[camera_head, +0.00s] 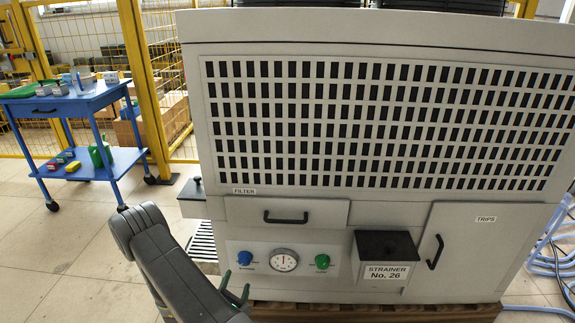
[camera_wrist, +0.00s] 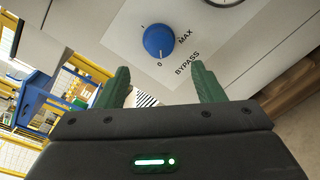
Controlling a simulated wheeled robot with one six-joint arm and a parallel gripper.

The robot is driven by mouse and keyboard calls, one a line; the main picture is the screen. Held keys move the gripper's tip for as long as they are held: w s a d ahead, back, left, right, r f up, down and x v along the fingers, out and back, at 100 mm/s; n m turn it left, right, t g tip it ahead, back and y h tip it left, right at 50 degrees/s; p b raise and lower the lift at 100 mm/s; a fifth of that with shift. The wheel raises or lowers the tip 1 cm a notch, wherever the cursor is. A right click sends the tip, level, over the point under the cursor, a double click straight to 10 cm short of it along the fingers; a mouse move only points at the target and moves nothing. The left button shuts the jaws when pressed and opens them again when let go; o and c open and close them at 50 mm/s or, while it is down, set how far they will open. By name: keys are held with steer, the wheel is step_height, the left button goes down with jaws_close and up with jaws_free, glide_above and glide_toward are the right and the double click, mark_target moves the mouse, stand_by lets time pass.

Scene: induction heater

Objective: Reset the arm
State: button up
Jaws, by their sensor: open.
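My gripper (camera_wrist: 160,88) shows in the wrist view with its two green fingers apart and nothing between them. It is in front of the blue bypass knob (camera_wrist: 158,41), which sits beyond the fingertips and apart from them. The knob's panel carries the marks 0, MAX and BYPASS. In the head view my dark grey arm (camera_head: 180,262) reaches up from the bottom, and the green fingertips (camera_head: 236,287) show just below the blue knob (camera_head: 244,258). The rest of the gripper is hidden behind the arm.
The large grey heater cabinet (camera_head: 390,208) fills the right, with a gauge (camera_head: 284,261), a green knob (camera_head: 322,261), a black strainer box (camera_head: 386,245) and a TRIPS door (camera_head: 455,250). A blue cart (camera_head: 120,160) stands left. Blue hoses (camera_head: 560,262) lie right.

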mark_target(243, 263)
steer(key=w, duration=0.2)
steer(key=w+b, duration=0.1)
steer(key=w, duration=0.5)
steer(key=shift+d+f, duration=0.3)
